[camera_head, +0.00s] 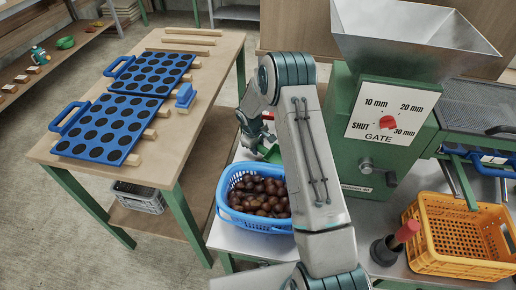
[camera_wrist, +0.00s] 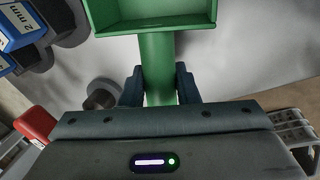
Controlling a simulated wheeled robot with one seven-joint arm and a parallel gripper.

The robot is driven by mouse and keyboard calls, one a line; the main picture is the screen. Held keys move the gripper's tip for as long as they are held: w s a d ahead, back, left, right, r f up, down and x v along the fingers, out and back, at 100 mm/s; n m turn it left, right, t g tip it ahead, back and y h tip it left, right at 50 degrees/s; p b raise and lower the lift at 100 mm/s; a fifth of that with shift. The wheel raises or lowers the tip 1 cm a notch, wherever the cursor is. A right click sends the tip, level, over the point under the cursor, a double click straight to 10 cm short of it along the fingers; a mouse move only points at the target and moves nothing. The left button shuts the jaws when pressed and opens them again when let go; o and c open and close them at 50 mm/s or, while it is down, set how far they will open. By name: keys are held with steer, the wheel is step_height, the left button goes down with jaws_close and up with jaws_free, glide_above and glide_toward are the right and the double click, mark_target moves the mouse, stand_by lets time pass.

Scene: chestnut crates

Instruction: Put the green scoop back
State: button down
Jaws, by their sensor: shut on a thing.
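The green scoop shows large in the wrist view, with its box-shaped bowl (camera_wrist: 150,14) at the top edge and its round handle (camera_wrist: 158,62) running down between my fingers. My gripper (camera_wrist: 160,86) is shut on the handle, one dark finger on each side. In the head view the green scoop (camera_head: 272,154) shows only in part, behind my arm. My gripper (camera_head: 256,138) is there just beyond the blue basket (camera_head: 228,213) of chestnuts, mostly hidden by my wrist. A pale surface lies below the scoop in the wrist view.
The green machine (camera_head: 340,120) with its metal hopper stands right of my arm. An orange crate (camera_head: 440,262) and a red-handled tool (camera_head: 405,233) are at the lower right. A wooden table (camera_head: 215,75) at left holds blue perforated trays (camera_head: 108,105). Blue labelled parts (camera_wrist: 18,25) show in the wrist view.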

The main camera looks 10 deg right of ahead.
steer(key=shift+f, duration=0.45)
steer(key=c, duration=1.1)
jaws_free()
steer(key=v, duration=1.2)
steer(key=s+d+r+m, duration=0.2)
steer(key=s+r+m, duration=0.2)
steer(key=s+r, duration=1)
steer(key=s+r+m+y, duration=0.1)
steer(key=s+r+m, duration=0.1)
steer(key=s, duration=0.7)
steer(key=s+r+m+y, duration=0.1)
steer(key=s+r, duration=0.4)
steer(key=s, duration=0.5)
steer(key=shift+s+m+p, duration=0.2)
steer(key=shift+m+p, duration=0.15)
steer(key=shift+m, duration=0.45)
